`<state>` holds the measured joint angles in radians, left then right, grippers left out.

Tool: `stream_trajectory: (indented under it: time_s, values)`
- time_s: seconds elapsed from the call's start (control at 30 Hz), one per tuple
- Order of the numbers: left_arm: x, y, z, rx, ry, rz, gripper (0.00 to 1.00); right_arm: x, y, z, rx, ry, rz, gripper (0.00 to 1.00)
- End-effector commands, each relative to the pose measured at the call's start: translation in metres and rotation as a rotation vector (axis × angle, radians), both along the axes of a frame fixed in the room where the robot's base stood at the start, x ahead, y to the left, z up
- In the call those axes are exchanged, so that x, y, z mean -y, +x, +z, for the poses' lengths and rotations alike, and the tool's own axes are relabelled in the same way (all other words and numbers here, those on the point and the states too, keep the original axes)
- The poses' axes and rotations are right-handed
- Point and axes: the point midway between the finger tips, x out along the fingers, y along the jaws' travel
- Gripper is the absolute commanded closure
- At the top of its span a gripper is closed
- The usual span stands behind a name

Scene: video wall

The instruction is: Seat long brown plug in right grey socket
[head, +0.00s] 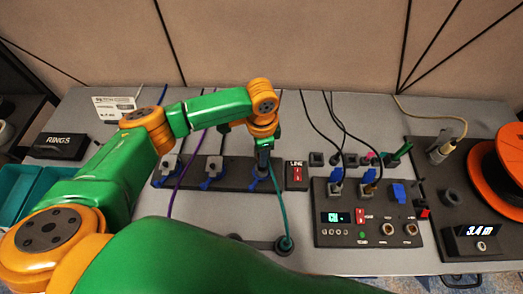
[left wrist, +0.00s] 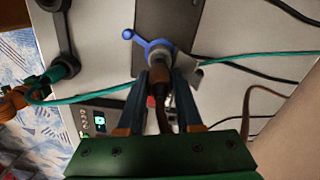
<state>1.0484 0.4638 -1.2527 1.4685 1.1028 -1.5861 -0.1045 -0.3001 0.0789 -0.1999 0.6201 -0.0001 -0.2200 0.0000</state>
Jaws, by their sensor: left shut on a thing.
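My left gripper (head: 263,152) is above the right end of the dark socket strip (head: 235,184). In the left wrist view its two fingers (left wrist: 160,80) are shut on a brown plug (left wrist: 160,78), whose brown cord runs back between the fingers. Beyond the plug's tip is the right grey socket (left wrist: 158,50) with a blue lever (left wrist: 142,41) at its side. The plug's tip lines up with the socket and looks to meet it; how deep it sits I cannot tell. In the head view the gripper hides the plug. My right gripper is not in view.
Two more grey sockets (head: 213,165) with blue levers stand left on the strip. A teal cable (head: 282,215) runs close by the gripper. A control panel (head: 350,234) with plugs and cords stands to the right, beside an orange reel (head: 509,160).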

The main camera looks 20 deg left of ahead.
Motion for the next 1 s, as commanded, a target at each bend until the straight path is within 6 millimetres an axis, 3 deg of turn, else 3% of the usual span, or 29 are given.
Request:
stream_trajectory:
  time_s: [1.0]
  values:
    - [0.000,0.000,-0.012,-0.001,0.001,0.001,1.00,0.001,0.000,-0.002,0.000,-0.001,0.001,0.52]
